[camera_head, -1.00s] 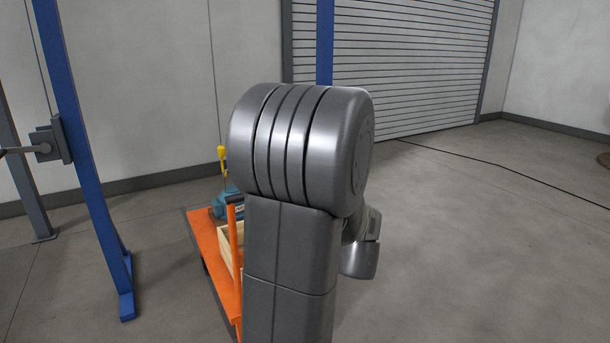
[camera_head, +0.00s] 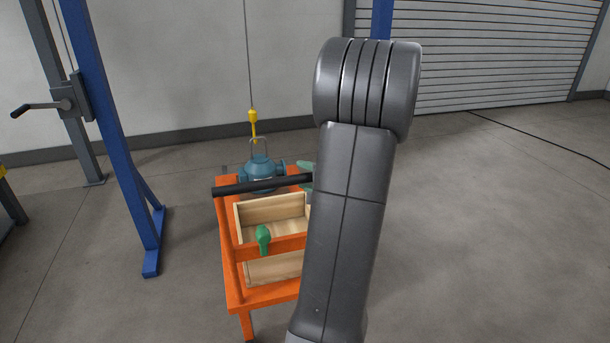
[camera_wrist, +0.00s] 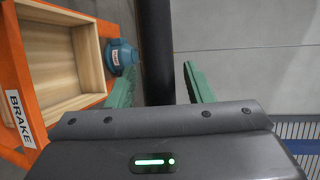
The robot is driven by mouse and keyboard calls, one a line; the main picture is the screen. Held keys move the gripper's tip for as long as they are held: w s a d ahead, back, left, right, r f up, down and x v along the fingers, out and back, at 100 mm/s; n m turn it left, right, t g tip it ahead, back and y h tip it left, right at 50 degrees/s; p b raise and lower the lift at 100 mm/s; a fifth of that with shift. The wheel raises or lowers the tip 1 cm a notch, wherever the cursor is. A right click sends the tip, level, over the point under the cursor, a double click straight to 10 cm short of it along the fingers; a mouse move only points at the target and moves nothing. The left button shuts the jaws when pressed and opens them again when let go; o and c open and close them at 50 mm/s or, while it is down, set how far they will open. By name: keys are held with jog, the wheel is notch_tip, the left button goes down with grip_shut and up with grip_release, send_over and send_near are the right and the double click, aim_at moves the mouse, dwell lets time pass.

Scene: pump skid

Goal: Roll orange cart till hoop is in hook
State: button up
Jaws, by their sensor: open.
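My arm hides the bar's right part.
A wooden box (camera_head: 272,208) sits on the cart. A green lever (camera_head: 263,238) is at its near side, and a BRAKE label (camera_wrist: 20,117) shows in the wrist view. A blue post (camera_head: 115,140) stands left of the cart. The floor at right is clear except for a black cable.

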jog(key=shift+w+a+f, duration=0.1)
jog(key=shift+w+a, duration=0.05)
jog(key=shift+w, duration=0.05)
grip_shut()
jog(key=w+a+b, duration=0.3)
jog(key=w+a, duration=0.1)
jog(key=w, duration=0.8)
jog(key=shift+w+b, duration=0.15)
jog(key=shift+b, duration=0.2)
grip_release()
jog(key=shift+d, duration=0.1)
